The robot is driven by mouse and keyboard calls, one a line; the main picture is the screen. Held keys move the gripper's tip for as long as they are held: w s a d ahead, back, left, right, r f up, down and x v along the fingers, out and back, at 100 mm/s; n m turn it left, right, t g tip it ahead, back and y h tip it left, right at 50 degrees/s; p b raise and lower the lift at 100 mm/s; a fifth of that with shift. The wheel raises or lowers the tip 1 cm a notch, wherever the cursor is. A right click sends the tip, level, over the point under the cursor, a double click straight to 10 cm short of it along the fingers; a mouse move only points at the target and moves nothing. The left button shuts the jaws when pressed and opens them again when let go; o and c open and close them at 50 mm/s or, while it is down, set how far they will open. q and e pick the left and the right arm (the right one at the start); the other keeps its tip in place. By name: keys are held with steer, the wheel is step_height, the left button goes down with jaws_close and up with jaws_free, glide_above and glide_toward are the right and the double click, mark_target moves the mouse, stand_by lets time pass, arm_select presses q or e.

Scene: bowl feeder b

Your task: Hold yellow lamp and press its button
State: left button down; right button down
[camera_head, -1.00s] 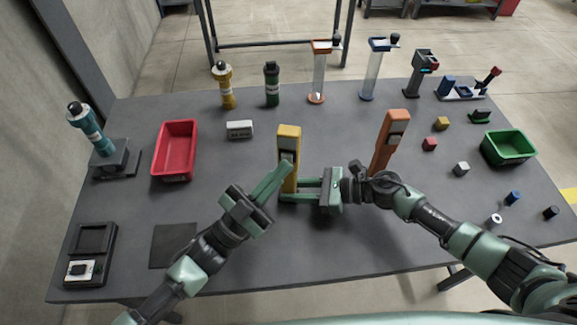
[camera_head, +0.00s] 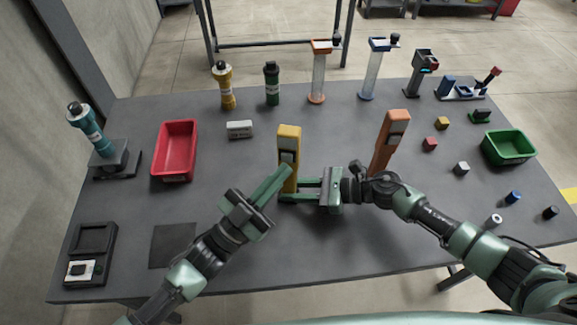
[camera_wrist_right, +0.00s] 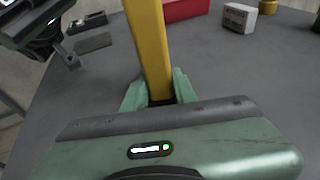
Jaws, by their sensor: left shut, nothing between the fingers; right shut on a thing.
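The yellow lamp (camera_head: 289,145) stands upright near the middle of the table, with a grey panel on its front. It also shows as a yellow column in the right wrist view (camera_wrist_right: 149,48). My right gripper (camera_head: 288,191) is shut around the lamp's lower part from the right. My left gripper (camera_head: 283,176) is shut and empty; its fingertips are close to the lamp's front left side, below the grey panel. I cannot tell whether they touch it. The lamp's button cannot be made out clearly.
An orange lamp (camera_head: 391,138) stands just right, behind my right wrist. A red bin (camera_head: 160,149) and a white box (camera_head: 240,129) are to the left. A green bin (camera_head: 492,151) and several small blocks are at the right. The front middle of the table is clear.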

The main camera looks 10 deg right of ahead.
arm_select(q)
steer(key=shift+s, duration=0.15)
steer(key=s+a, duration=0.2)
steer(key=s, duration=0.3)
steer(key=shift+s, duration=0.35)
stand_by(0.3)
arm_select(e)
steer(key=c, duration=1.1)
jaws_free()
arm_select(q)
steer(key=shift+d, duration=0.1)
arm_select(e)
steer(key=shift+o, duration=0.2)
steer(key=shift+d, duration=0.1)
